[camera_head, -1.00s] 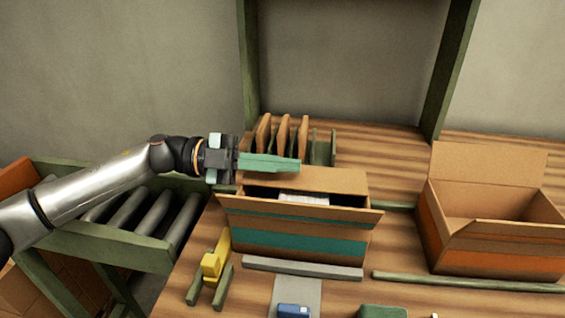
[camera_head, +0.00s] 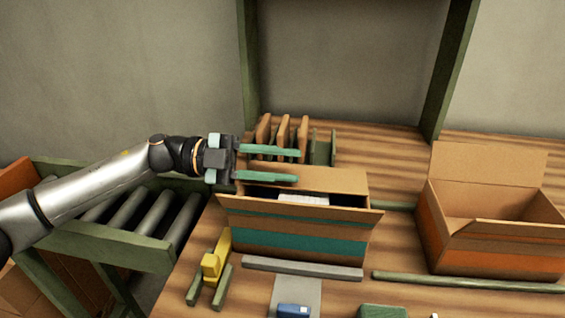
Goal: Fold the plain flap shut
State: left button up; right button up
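A cardboard box (camera_head: 297,241) with a teal band stands on the bench in the middle. Its back flap (camera_head: 335,181) lies inward over the rear part of the opening. White contents (camera_head: 303,199) show in the gap between the flaps. My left gripper (camera_head: 298,166) comes in from the left over the back of the box. Its two teal fingers are apart, with nothing between them. The nearer finger is over or at the back flap; I cannot tell whether it touches. My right gripper is not in view.
An open box (camera_head: 490,253) with an orange band stands at the right. A rack (camera_head: 320,149) of upright cardboard pieces is behind the middle box. A yellow tool (camera_head: 213,265) rests on a green stand at the left front. A grey bar (camera_head: 302,268) lies before the box.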

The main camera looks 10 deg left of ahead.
pick_arm(q)
jog(key=a, duration=1.2)
jog(key=shift+a, duration=0.25)
